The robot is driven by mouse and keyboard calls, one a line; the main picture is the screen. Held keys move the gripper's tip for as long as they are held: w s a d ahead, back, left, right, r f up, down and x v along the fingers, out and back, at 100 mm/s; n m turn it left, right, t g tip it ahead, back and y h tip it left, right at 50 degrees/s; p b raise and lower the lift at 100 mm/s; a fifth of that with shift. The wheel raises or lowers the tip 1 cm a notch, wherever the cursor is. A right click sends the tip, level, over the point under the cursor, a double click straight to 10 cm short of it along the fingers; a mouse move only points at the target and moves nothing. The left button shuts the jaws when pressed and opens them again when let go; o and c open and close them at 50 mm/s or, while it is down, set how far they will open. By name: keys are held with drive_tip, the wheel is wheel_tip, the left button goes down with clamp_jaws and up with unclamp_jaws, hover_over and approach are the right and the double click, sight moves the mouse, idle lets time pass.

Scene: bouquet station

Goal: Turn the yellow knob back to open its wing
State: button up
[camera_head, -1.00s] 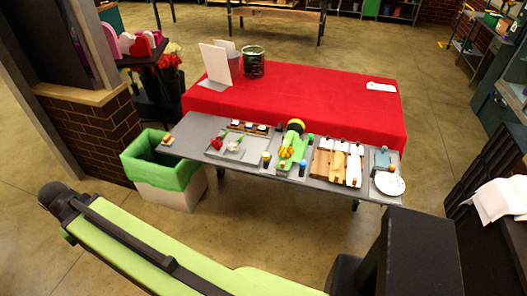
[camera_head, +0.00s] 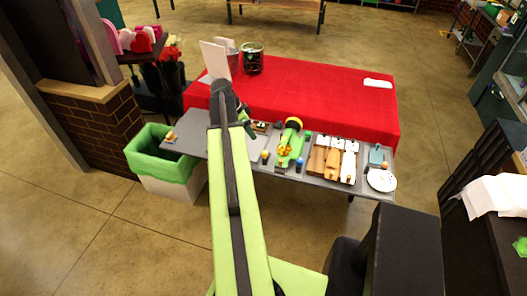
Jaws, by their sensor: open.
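The yellow knob (camera_head: 265,154) is a small yellow-topped dark post at the front of the grey table, just left of the green bouquet fixture (camera_head: 284,160). The fixture holds yellow-orange flowers and has a black and yellow round piece at its back end. A blue knob (camera_head: 299,161) stands at its front right and a green knob (camera_head: 308,135) at its back right. The wing's position is too small to tell. My gripper (camera_head: 247,122) is open, up and left of the yellow knob and apart from it.
The grey table (camera_head: 190,143) stands before a red-covered table (camera_head: 325,95). Wooden and white blocks (camera_head: 333,160) and a white plate (camera_head: 381,180) lie to the right. A green-lined bin (camera_head: 165,165) stands at left.

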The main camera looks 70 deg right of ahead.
sight(264, 152)
drive_tip(key=b+x, duration=0.7)
drive_tip(key=x, duration=0.1)
drive_tip(key=b+x, duration=0.7)
drive_tip(key=x, duration=0.1)
drive_tip(key=shift+w+a+f, duration=0.2)
drive_tip(key=shift+s+d+f+b, duration=0.2)
drive_tip(key=shift+f+b, duration=0.1)
drive_tip(key=shift+b, duration=0.15)
drive_tip(key=shift+r, duration=0.1)
clamp_jaws()
